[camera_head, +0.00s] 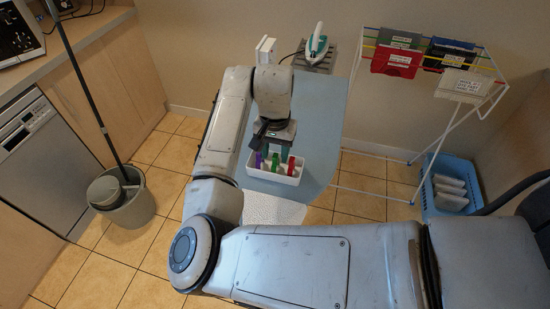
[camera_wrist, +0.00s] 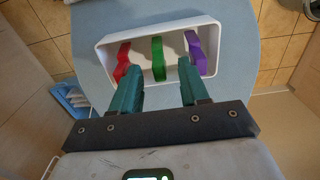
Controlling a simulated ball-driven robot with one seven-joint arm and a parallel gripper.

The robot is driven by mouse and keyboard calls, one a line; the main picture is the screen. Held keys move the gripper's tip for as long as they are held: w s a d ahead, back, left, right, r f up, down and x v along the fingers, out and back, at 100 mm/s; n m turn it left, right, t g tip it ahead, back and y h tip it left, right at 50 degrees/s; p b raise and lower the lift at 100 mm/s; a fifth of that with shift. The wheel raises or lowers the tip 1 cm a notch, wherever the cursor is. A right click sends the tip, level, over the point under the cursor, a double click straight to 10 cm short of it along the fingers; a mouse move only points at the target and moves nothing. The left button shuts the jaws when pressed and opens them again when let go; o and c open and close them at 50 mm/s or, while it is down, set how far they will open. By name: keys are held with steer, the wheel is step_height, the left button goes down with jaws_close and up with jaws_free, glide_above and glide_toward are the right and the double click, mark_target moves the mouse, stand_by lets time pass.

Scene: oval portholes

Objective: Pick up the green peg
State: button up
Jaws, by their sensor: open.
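The green peg (camera_head: 275,162) stands between a purple peg (camera_head: 259,160) and a red peg (camera_head: 291,165) in a white tray (camera_head: 272,176). In the wrist view the green peg (camera_wrist: 158,58) is the middle one, with the red peg (camera_wrist: 122,60) left and the purple peg (camera_wrist: 196,52) right. My gripper (camera_wrist: 160,68) has its teal fingers apart and points down at the tray. The green peg shows between the fingertips in the picture, with nothing held. In the head view my gripper (camera_head: 273,148) hides part of the pegs.
The tray (camera_wrist: 211,75) rests on a blue ironing board (camera_head: 325,110). An iron (camera_head: 317,45) stands at its far end. A drying rack (camera_head: 445,110) with hung cloths and a blue basket (camera_head: 446,185) are at right. A bucket (camera_head: 125,200) with a mop stands at left.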

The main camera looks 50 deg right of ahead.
steer(key=shift+f, duration=0.95)
jaws_close()
